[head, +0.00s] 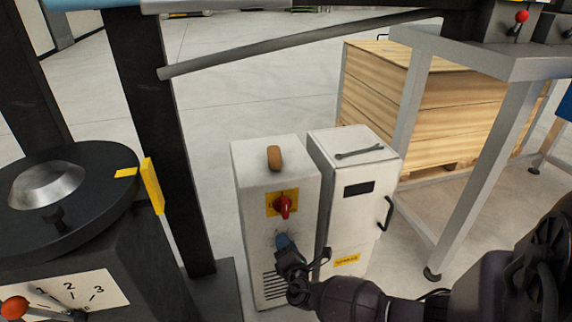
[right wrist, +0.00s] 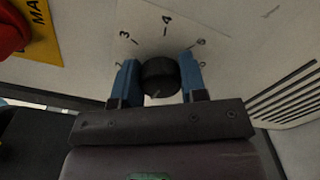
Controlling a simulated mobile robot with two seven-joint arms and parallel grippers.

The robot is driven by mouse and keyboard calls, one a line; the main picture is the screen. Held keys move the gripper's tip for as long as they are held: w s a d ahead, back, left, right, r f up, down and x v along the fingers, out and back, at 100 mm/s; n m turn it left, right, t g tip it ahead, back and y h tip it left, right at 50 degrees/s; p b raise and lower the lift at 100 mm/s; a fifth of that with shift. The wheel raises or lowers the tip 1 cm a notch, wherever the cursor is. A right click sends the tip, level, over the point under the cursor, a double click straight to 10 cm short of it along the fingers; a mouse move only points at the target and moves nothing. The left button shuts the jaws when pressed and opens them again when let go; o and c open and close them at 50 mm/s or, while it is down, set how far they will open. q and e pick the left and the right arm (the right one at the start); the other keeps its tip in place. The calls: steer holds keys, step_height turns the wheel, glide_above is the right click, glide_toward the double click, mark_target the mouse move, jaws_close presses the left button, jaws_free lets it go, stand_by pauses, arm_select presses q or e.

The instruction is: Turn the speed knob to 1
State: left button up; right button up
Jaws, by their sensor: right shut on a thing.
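The speed knob (right wrist: 158,77) is a round black knob on the white cabinet's front panel, seen in the right wrist view. The rest of the dial is hidden or too small to read. My right gripper (right wrist: 157,84) has its two blue fingers on either side of the knob and is shut on it. In the head view my right gripper (head: 284,243) is at the front of the white cabinet (head: 247,190), below the red switch, and covers the knob. My left gripper is not in view.
A red rotary switch (head: 284,206) on a yellow plate sits just above the knob. A second white cabinet (head: 335,220) with a handle stands to the right. A black machine with a dial plate (head: 80,293) stands at left. A grey bench (head: 470,62) is at right.

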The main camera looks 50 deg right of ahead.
steer(key=shift+d+m, duration=0.1)
steer(key=shift+m, duration=0.4)
steer(key=o, duration=0.9)
steer(key=shift+o, duration=0.2)
arm_select(q)
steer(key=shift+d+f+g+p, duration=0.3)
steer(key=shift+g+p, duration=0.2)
steer(key=shift+p, duration=0.6)
arm_select(e)
steer(key=v, duration=1)
steer(key=shift+s+a, duration=0.3)
